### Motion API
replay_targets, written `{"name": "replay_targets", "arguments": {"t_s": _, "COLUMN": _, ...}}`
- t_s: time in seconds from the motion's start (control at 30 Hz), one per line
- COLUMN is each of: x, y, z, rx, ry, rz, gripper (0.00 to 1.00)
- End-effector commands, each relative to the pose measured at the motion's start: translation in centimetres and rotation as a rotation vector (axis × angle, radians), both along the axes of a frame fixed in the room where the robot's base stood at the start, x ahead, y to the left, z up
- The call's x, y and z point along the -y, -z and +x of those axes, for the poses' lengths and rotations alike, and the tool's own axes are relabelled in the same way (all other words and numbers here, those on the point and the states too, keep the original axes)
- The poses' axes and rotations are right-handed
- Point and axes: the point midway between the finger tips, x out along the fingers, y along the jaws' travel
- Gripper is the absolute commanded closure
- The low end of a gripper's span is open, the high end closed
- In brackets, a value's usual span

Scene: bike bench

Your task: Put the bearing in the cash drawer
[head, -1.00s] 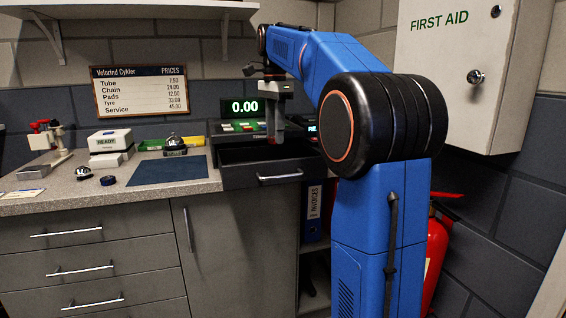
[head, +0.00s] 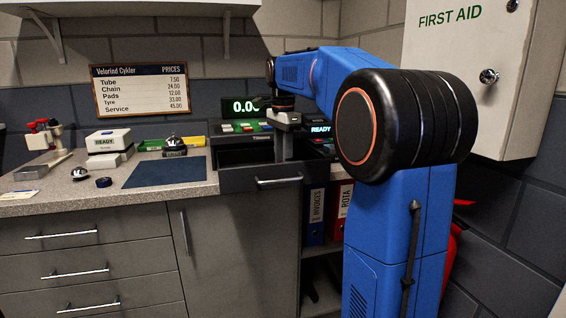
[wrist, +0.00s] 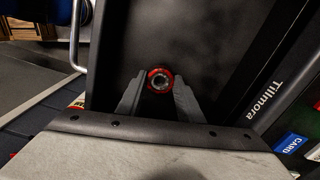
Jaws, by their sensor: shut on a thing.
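The bearing (wrist: 160,80) shows in the wrist view as a small ring with a red edge and a metal centre. My gripper (wrist: 158,92) is shut on it, one grey finger on each side. In the head view my gripper (head: 284,150) points down at the open cash drawer (head: 240,180), its fingertips hidden behind the drawer front. The drawer's dark floor (wrist: 205,45) lies behind the bearing in the wrist view. I cannot tell whether the bearing touches the floor.
The cash register (head: 235,139) stands behind the drawer, with a card reader (head: 320,130) at its right. A blue mat (head: 165,171), a bell (head: 174,146) and white boxes (head: 109,143) are on the counter to the left. A first aid cabinet (head: 450,75) hangs at the right.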

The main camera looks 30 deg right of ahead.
Motion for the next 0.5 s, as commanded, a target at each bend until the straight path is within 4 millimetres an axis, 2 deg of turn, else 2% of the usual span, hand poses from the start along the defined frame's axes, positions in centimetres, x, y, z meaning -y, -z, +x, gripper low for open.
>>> {"name": "replay_targets", "arguments": {"t_s": 0.1, "x": -0.01, "y": 0.9, "z": -0.05, "rx": 0.0, "ry": 0.0, "rz": 0.0, "gripper": 0.89}}
{"name": "replay_targets", "arguments": {"t_s": 0.43, "x": -0.01, "y": 1.14, "z": -0.03, "rx": 0.0, "ry": 0.0, "rz": 0.0, "gripper": 0.89}}
{"name": "replay_targets", "arguments": {"t_s": 0.47, "x": -0.01, "y": 1.15, "z": -0.02, "rx": 0.0, "ry": 0.0, "rz": 0.0, "gripper": 0.62}}
{"name": "replay_targets", "arguments": {"t_s": 0.5, "x": 0.0, "y": 1.13, "z": -0.02, "rx": 0.0, "ry": 0.0, "rz": 0.0, "gripper": 0.53}}
